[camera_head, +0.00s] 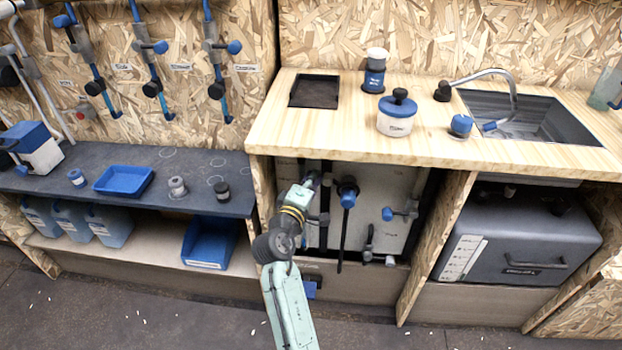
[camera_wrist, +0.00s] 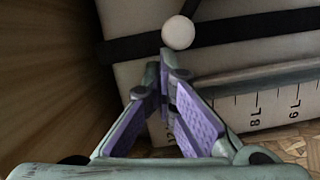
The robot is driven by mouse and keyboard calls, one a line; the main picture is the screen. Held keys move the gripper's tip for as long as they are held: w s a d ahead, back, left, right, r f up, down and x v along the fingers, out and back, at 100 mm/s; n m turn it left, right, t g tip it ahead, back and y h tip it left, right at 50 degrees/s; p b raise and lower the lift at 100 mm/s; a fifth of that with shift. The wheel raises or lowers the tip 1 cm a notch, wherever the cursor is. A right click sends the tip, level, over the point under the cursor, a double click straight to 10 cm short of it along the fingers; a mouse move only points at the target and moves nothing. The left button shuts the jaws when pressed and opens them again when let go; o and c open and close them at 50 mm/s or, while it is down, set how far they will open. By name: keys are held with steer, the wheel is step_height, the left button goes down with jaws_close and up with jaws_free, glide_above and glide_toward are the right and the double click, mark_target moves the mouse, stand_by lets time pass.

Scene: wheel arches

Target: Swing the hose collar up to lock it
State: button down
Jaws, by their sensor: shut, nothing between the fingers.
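A white tank (camera_head: 370,225) with black straps stands in the open bay under the wooden counter. A blue and black fitting (camera_head: 347,190) sits on its front, with a black hose or rod hanging below it. A smaller blue fitting (camera_head: 388,213) is to its right. I cannot tell which part is the hose collar. My gripper (camera_head: 312,180) is at the tank's upper left, left of the larger fitting. In the wrist view my gripper (camera_wrist: 166,66) is shut and empty, its tips just below a white ball (camera_wrist: 178,32) near a black strap.
Wooden partitions (camera_head: 437,245) wall the bay; one is close on the left in the wrist view. A grey pipe (camera_wrist: 255,74) crosses right of my fingers, above a litre scale (camera_wrist: 265,105). The counter (camera_head: 340,120) overhangs. Floor in front is mostly clear.

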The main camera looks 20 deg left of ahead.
steer(key=shift+w+d+r+m+g+p, duration=0.2)
steer(key=shift+d+r+m+g+p, duration=0.15)
steer(key=shift+d+r+m, duration=0.4)
steer(key=shift+w+d+r+m+p, duration=0.1)
steer(key=shift+d+m+p, duration=0.15)
steer(key=shift+m, duration=0.2)
steer(key=shift+a, duration=0.15)
stand_by(0.7)
